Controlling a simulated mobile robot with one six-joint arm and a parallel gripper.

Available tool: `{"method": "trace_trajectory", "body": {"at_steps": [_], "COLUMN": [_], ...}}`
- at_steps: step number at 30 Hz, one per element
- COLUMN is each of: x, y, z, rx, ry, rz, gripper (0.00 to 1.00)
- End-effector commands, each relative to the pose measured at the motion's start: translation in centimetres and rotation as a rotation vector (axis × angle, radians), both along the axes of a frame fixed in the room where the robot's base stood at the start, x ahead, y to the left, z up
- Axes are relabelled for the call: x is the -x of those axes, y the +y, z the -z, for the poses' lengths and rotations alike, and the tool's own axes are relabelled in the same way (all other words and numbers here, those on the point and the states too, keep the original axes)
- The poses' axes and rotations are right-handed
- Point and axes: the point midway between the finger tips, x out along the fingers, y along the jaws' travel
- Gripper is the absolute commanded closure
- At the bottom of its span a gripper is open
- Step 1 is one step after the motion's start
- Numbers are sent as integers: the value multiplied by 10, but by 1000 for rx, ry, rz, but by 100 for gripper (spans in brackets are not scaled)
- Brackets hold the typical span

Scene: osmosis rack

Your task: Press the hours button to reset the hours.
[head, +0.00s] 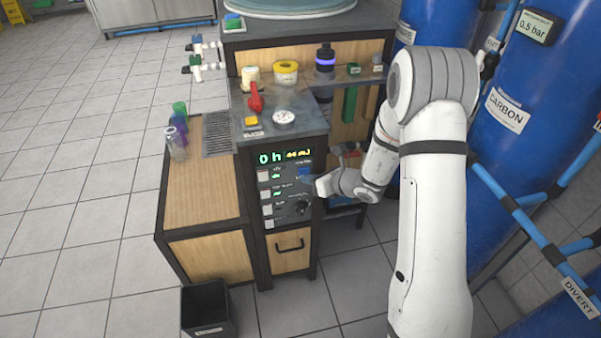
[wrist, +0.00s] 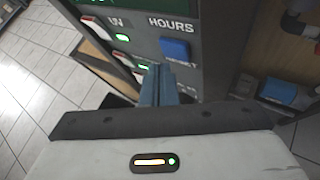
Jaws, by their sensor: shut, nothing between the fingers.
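The hours button is a blue square (wrist: 175,48) under the label HOURS in the wrist view. In the head view my gripper (head: 312,184) is at the panel's right edge. I cannot tell whether the fingertips touch the panel.
A black knob (head: 303,207) is low on the panel. Blue carbon tanks (head: 535,130) stand at the right. A black bin (head: 206,310) stands on the floor in front.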

Motion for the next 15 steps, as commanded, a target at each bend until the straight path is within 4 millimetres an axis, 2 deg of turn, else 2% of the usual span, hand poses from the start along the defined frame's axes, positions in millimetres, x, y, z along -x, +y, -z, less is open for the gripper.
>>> {"method": "trace_trajectory", "body": {"at_steps": [5, 15], "x": [9, 41], "y": [-3, -12], "z": [1, 1], "rx": [-1, 0], "ry": [-1, 0], "rz": [0, 1], "gripper": [100, 100]}}
